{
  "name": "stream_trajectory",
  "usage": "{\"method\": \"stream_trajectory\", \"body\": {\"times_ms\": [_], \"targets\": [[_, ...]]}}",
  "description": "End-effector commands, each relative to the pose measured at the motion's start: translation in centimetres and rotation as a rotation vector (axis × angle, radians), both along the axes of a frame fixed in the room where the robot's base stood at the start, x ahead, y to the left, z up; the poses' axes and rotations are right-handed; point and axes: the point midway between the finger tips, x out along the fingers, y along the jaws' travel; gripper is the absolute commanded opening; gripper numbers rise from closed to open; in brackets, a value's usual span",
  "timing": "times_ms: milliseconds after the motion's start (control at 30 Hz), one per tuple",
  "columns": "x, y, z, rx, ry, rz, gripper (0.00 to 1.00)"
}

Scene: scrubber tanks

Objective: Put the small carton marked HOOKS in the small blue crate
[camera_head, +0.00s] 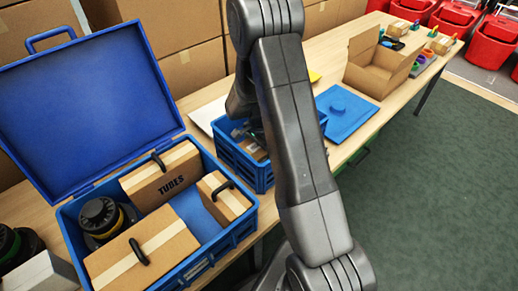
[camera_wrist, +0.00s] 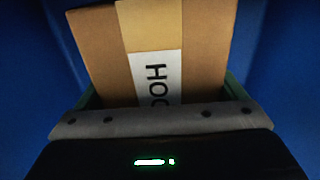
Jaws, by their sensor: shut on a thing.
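The small carton marked HOOKS fills the middle of the wrist view (camera_wrist: 205,50). It is brown cardboard with a pale tape strip and a white label reading "HOO", the rest hidden by my gripper (camera_wrist: 155,115). My gripper is shut on this carton, with blue walls around it. In the head view, the small blue crate (camera_head: 240,170) stands on the table, partly behind my arm. A brown carton (camera_head: 253,148) shows inside the crate beside a dark gripper part. My fingertips are hidden there. I cannot tell whether the carton touches the crate floor.
A large blue case (camera_head: 222,248) with its lid open holds a TUBES carton (camera_head: 162,178), other cartons and a dark round part. A blue lid (camera_head: 345,115) lies right of my arm. An open cardboard box (camera_head: 372,68) stands farther back. Red bins (camera_head: 455,18) stand beyond the table.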

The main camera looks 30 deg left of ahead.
Motion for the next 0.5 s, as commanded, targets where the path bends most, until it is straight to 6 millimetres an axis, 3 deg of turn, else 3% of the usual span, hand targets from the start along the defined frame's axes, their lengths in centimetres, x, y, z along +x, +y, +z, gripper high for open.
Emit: {"method": "stream_trajectory", "body": {"times_ms": [267, 300, 333, 500], "targets": [[0.03, 0.03, -0.32, 0.001, -0.001, 0.000, 0.62], [0.02, 0.03, -0.26, 0.001, 0.000, 0.000, 0.95], [0.02, 0.03, -0.21, 0.001, 0.000, 0.000, 1.00], [0.01, 0.02, -0.19, 0.001, 0.000, 0.000, 1.00]]}}
